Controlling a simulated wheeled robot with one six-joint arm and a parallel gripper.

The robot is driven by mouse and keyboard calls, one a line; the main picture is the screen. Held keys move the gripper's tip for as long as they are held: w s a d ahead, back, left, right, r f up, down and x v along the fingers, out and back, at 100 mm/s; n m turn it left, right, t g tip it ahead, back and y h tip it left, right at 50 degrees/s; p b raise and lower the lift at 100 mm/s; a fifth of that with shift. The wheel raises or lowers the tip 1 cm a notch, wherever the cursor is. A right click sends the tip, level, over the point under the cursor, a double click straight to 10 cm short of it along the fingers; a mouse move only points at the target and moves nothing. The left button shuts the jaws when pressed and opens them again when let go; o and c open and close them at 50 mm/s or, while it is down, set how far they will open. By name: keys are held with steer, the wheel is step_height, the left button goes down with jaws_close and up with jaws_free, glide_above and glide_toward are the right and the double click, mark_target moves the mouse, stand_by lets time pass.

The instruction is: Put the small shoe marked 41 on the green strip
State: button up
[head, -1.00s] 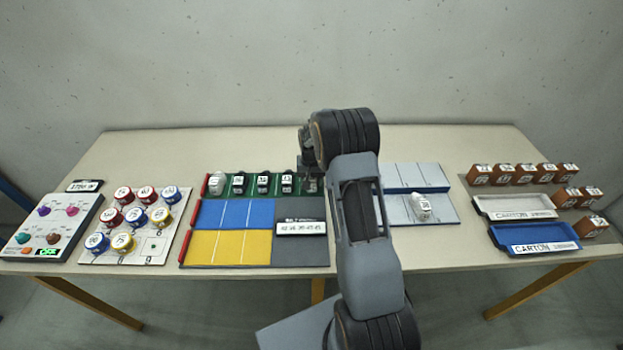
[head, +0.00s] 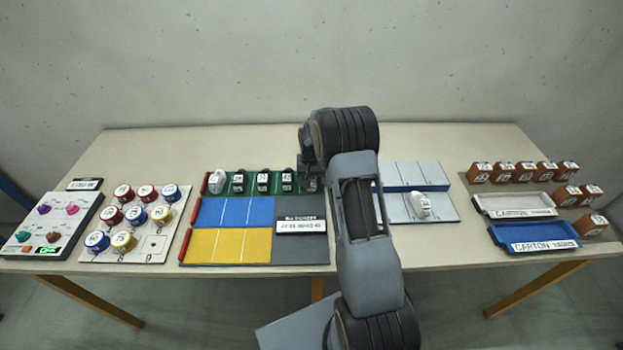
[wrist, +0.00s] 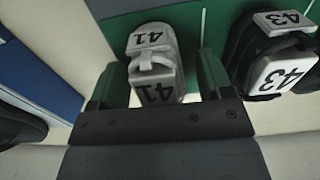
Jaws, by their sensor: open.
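The white shoe marked 41 (wrist: 155,52) sits upright in the wrist view, its label readable at top and heel. It appears to stand on the end of the green strip (wrist: 200,25). My gripper (wrist: 160,85) is open, with one dark green finger on each side of the shoe. I cannot tell whether either finger touches it. In the head view the green strip (head: 225,178) runs along the back of the coloured board. My gripper (head: 310,183) is down at its right end, and the shoe there is hidden by my arm.
A black shoe marked 43 (wrist: 270,60) stands close beside the right finger. Several more shoes, including a white one (head: 217,182), line the strip to the left. A blue-grey tray with another white shoe (head: 421,205) lies right of my arm.

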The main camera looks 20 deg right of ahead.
step_height(320, 180, up, 12)
steer(key=shift+f+b, duration=0.15)
steer(key=shift+b, duration=0.8)
steer(key=s+a+r+n+t, duration=0.1)
steer(key=s+a+r, duration=0.35)
steer(key=s, duration=0.25)
steer(key=s+a+r+n+t, duration=0.1)
steer(key=s+a+r+n, duration=0.1)
steer(key=s+a+r, duration=0.35)
steer(key=s+a+n+t, duration=0.1)
steer(key=s+t, duration=0.1)
steer(key=s, duration=1.1)
steer(key=shift+a+f+n, duration=0.2)
steer(key=shift+f+n, duration=0.1)
steer(key=shift+f, duration=0.15)
